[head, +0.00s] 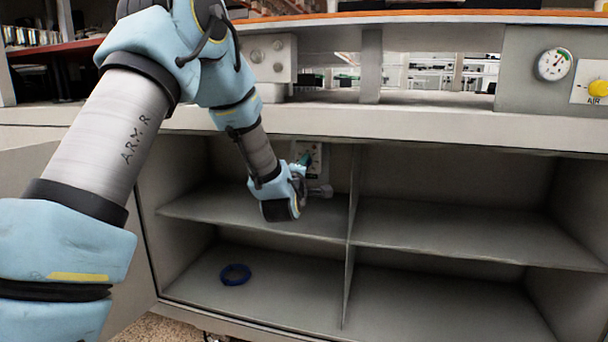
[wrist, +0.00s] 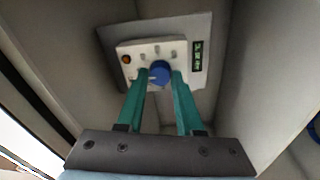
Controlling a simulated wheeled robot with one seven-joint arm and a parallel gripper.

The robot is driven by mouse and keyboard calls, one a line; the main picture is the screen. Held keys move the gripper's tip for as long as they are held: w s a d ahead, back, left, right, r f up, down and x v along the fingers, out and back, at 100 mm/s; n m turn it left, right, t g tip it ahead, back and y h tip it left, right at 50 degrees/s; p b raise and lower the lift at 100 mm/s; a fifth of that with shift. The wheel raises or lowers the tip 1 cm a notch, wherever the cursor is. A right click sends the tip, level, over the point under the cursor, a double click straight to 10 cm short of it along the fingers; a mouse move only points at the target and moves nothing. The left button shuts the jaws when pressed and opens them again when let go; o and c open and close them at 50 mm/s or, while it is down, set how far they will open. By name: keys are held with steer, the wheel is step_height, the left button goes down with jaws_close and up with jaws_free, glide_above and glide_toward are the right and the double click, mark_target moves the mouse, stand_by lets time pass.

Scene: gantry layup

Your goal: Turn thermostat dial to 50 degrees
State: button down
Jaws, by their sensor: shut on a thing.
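The thermostat is a pale control box on a grey plate (wrist: 185,40) at the back of the upper left cabinet compartment. It shows partly in the head view (head: 317,153). Its round blue dial (wrist: 160,70) sits low on the box's face, with several small marks around it. My gripper (wrist: 159,77) has its two teal fingers on either side of the dial and is shut on it. In the head view my gripper (head: 303,160) reaches into the compartment and hides the dial. A small dark display (wrist: 198,55) with green characters is too small to read.
An orange lamp (wrist: 126,59) sits on the box's left side. The compartment's shelf (head: 215,208) and a vertical divider (head: 350,230) lie close to my arm. A blue ring (head: 235,274) lies on the lower left floor. The right compartments are empty.

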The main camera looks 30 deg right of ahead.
steer(key=shift+w+a+m+g+h+b, duration=0.1)
steer(key=shift+m+g+h+b, duration=0.25)
steer(key=shift+m+b, duration=1.85)
steer(key=shift+s+d+m+g+h+b, duration=0.1)
steer(key=shift+m+g+h+b, duration=0.2)
steer(key=shift+m, duration=3.85)
steer(key=shift+w+a+m+g+h+b, duration=0.1)
steer(key=shift+m+g+h+b, duration=0.2)
steer(key=shift+m+b, duration=1.9)
steer(key=shift+m+p, duration=0.95)
steer(key=shift+m, duration=0.2)
steer(key=c, duration=0.6)
jaws_free()
steer(key=shift+o, duration=0.2)
steer(key=p+v, duration=0.1)
steer(key=v, duration=0.9)
steer(key=shift+s+a, duration=0.25)
steer(key=shift+a, duration=0.05)
steer(key=shift+f, duration=0.1)
